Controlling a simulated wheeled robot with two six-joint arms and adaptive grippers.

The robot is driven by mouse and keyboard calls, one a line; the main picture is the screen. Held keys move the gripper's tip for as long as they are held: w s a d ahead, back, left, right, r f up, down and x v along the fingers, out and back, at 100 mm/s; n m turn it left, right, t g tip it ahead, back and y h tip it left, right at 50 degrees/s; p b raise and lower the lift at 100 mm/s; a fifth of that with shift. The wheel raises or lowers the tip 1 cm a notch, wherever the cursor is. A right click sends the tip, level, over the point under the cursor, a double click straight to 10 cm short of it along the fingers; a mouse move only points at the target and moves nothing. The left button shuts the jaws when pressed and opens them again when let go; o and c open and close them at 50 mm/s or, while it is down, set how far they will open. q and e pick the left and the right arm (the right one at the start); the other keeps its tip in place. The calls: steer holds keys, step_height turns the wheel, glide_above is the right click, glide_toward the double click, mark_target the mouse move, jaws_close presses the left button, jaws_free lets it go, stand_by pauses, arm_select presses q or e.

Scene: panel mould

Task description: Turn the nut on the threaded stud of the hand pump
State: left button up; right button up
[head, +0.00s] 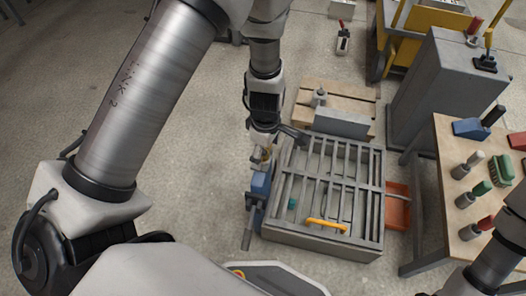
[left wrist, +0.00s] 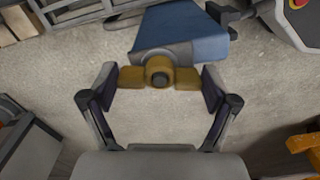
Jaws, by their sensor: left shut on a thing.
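The yellow winged nut (left wrist: 160,75) sits on the dark threaded stud (left wrist: 159,79), whose end shows in its middle. Behind it is the blue hand pump (left wrist: 185,35), which also shows in the head view (head: 261,184) at the left side of the panel mould. My left gripper (left wrist: 160,86) has one fingertip at each wing of the nut and is shut on it. In the head view my left gripper (head: 262,153) is small and partly hides the nut. My right gripper is outside both views.
The grey mould (head: 325,237) with bars and a yellow handle (head: 327,224) lies right of the pump. An orange bin (head: 397,207) is beside it. A wooden table (head: 448,222) with several tools stands at the right. The floor left of the pump is clear.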

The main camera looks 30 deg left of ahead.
mark_target(265, 152)
arm_select(q)
steer(key=n+p, duration=0.2)
steer(key=p, duration=0.1)
steer(key=shift+r, duration=0.25)
steer(key=shift+n+p, duration=0.4)
steer(key=shift+p, duration=0.1)
steer(key=shift+f, duration=0.3)
steer(key=shift+r+p, duration=3.55)
steer(key=shift+p, duration=0.05)
